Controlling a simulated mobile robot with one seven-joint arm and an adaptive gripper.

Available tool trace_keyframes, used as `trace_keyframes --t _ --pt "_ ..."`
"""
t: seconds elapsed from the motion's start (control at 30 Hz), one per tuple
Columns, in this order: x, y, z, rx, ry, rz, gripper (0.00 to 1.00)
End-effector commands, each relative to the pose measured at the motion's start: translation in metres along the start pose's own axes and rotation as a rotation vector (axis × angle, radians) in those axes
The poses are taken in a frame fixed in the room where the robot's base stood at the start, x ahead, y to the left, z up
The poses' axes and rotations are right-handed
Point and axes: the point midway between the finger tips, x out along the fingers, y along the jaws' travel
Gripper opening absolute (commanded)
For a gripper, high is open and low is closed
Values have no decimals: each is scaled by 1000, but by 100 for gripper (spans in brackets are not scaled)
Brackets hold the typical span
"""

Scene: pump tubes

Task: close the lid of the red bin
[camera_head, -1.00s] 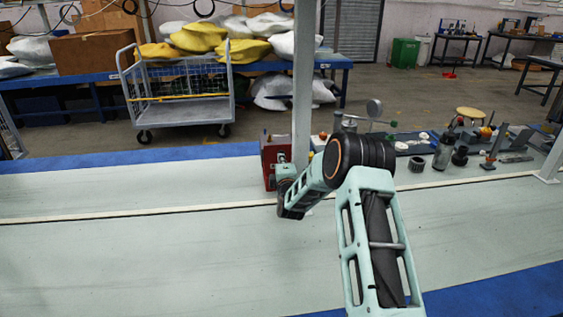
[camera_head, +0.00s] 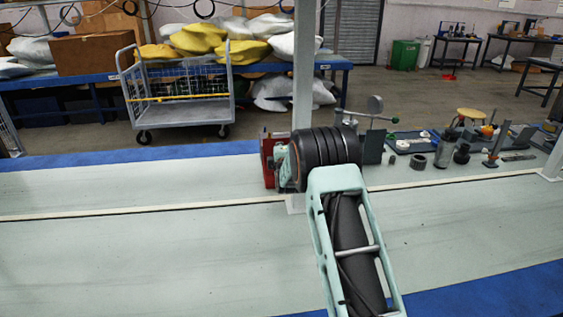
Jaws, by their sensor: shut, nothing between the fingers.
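The red bin (camera_head: 268,171) stands upright on the far part of the pale bench, left of the grey post. My arm's black joint covers its right side. A small pale part shows against the bin beside that joint, and I cannot tell what it is. I cannot make out the bin's lid or whether it is open. My gripper's fingers are hidden behind my arm, on the side toward the bin.
A grey post (camera_head: 303,75) rises right behind my arm. Several metal parts and tools, including a dark ring (camera_head: 418,162), stand on the bench to the right. The bench surface (camera_head: 130,235) left of the bin is clear. A wire cart (camera_head: 180,98) stands on the floor behind.

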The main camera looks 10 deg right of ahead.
Motion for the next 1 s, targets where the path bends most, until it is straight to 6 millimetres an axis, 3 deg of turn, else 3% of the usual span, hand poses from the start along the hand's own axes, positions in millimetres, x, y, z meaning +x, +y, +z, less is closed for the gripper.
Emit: trace_keyframes --t 0.33,1.0 --pt "17 2 -1 0 1 0 0" --pt "18 4 0 0 0 0 0"
